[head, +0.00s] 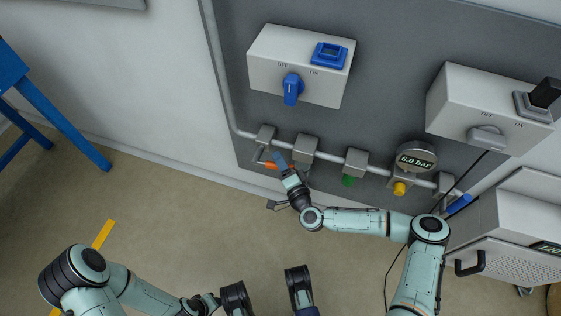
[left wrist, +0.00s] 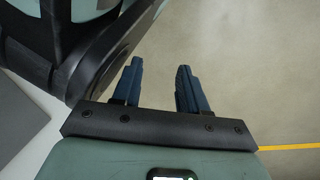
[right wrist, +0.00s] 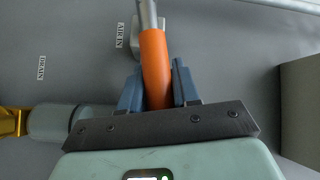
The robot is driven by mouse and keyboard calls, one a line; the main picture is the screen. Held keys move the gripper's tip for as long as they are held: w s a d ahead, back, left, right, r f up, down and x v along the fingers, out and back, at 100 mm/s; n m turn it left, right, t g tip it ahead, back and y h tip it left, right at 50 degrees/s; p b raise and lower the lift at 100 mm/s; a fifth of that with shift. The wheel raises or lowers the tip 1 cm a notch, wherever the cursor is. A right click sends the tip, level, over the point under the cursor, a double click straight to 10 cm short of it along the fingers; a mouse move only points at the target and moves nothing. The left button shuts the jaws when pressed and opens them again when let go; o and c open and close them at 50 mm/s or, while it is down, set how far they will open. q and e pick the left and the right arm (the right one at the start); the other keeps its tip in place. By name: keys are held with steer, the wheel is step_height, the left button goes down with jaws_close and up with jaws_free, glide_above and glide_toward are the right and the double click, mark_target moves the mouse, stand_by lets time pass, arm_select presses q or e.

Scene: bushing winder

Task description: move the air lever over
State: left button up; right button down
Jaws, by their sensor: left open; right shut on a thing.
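The air lever is an orange handle on a metal rod; in the head view its orange part (head: 264,164) shows at the left end of the pipe on the wall panel. My left gripper (left wrist: 155,85) is open and empty over bare floor.
The grey pipe (head: 330,157) carries several fittings and a gauge (head: 416,158) reading 6.0 bar. A white box with a blue knob (head: 291,88) sits above. Another switch box (head: 470,105) is at right. A blue stand (head: 60,115) is at far left; floor between is clear.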

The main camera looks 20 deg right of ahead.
arm_select(q)
steer(key=w+d+r+t+p, duration=0.1)
steer(key=w+r+t+p, duration=0.1)
steer(key=w+r+p, duration=0.35)
arm_select(e)
steer(key=r+n+g+b, duration=0.1)
steer(key=r+b, duration=0.1)
arm_select(q)
steer(key=s+d+r+m+g+h+p, duration=0.15)
steer(key=s+d+r+g+p, duration=0.3)
steer(key=s+r+p, duration=0.85)
arm_select(e)
step_height(320, 180, up, 5)
steer(key=n+g+h+p, duration=0.6)
steer(key=n+g+p, duration=0.15)
steer(key=p, duration=0.25)
glide_above(255, 157)
steer(key=shift+w+d+g, duration=0.15)
steer(key=shift+d+g, duration=0.05)
steer(key=shift+g, duration=0.05)
arm_select(q)
steer(key=w+r, duration=0.7)
steer(key=r, duration=0.4)
steer(key=shift+a+r+t, duration=0.35)
steer(key=shift+r+t, duration=0.05)
steer(key=shift+t, duration=0.05)
arm_select(e)
steer(key=shift+a+f+h, duration=0.15)
steer(key=shift+a+h, duration=0.05)
steer(key=shift+h, duration=0.2)
